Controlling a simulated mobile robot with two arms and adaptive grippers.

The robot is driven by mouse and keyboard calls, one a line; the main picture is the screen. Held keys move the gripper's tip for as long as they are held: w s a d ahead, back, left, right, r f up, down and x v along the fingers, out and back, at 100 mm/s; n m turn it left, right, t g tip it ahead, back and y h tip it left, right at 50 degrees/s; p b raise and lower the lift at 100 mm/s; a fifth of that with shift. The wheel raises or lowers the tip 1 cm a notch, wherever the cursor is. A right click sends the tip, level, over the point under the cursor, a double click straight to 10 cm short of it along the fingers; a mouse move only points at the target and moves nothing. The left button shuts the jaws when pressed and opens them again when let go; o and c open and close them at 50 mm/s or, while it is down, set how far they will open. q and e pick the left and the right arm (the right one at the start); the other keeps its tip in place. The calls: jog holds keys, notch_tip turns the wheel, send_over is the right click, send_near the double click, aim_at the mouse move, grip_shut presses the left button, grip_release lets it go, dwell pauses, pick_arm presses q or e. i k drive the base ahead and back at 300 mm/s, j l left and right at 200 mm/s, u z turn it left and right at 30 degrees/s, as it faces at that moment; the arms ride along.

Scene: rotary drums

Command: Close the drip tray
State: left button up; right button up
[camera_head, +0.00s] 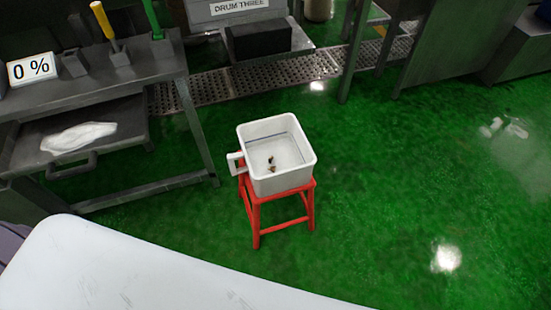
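A dark grey metal tray (126,118), which looks like the drip tray, sits under the bench at the left. It sticks out past the bench's front edge, so it appears pulled open. A loop-shaped handle (72,168) is on its front side. A white patch (78,137), perhaps powder or a cloth, lies on the tray. The back of the tray is hidden under the bench top. Neither of my grippers is in view.
A white bin (255,178) stands on a red stool (282,211) right of the tray. A perforated drain strip runs behind. Green floor is free at right.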

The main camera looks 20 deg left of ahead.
aim_at(47, 140)
jog(key=u, duration=0.4)
jog(key=j+u, duration=0.1)
jog(key=u, duration=0.75)
jog(key=i+u, duration=0.1)
jog(key=u, duration=0.35)
jog(key=j+u, duration=0.1)
jog(key=u, duration=0.3)
jog(key=i+l, duration=0.05)
